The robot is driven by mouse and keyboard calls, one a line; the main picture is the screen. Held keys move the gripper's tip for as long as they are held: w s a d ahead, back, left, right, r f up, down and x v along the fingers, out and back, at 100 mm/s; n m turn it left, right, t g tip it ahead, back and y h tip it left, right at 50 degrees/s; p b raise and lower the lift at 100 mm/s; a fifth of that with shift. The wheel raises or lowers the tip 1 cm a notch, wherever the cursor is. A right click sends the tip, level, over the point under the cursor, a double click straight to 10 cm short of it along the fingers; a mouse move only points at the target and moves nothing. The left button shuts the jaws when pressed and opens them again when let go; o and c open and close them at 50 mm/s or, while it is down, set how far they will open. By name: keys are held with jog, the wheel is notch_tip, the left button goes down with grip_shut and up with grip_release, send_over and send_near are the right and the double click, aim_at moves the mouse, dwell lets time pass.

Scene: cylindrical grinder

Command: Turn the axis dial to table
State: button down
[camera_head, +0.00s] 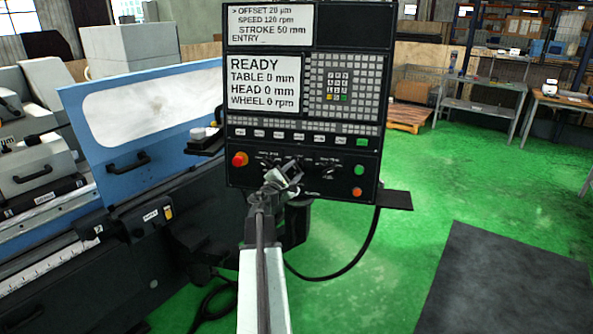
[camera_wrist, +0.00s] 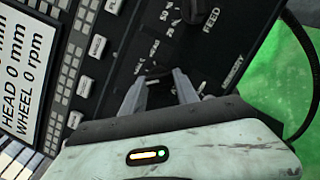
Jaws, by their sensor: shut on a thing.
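The control panel (camera_head: 345,135) stands upright in the middle of the head view, with a row of small dials low on its face. My gripper (camera_head: 287,172) is at this row, right of the red emergency stop. In the wrist view, my gripper (camera_wrist: 160,80) has its two fingers on either side of a small dark dial (camera_wrist: 159,92), which appears to be the axis dial. The fingers are shut on it. Its pointer and the setting it points to are hidden or too dark to read. White labels are printed beside it.
The red emergency stop (camera_head: 239,159) is left of my gripper. A second dial, the feed dial (camera_wrist: 194,11), is farther along the panel. A small shelf (camera_head: 396,200) and a black cable (camera_head: 350,262) are at the right. The screen (camera_head: 262,85) reads READY, with table and head at 0 mm.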

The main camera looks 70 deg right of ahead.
jog(key=shift+s+a+r+m, duration=0.1)
jog(key=shift+a+m, duration=0.15)
jog(key=shift+m, duration=0.35)
jog(key=shift+r+m+g+y+p, duration=0.15)
jog(key=shift+m+g+y+p, duration=0.3)
jog(key=shift+m+p, duration=0.6)
jog(key=shift+d+m+g+y+p, duration=0.15)
jog(key=shift+m+y+p, duration=0.3)
jog(key=shift+m, duration=0.75)
jog(key=shift+a+m+g+y+p, duration=0.1)
jog(key=shift+m+p, duration=0.55)
jog(key=shift+m, duration=0.5)
jog(key=shift+d, duration=0.1)
jog(key=c, duration=0.9)
grip_release()
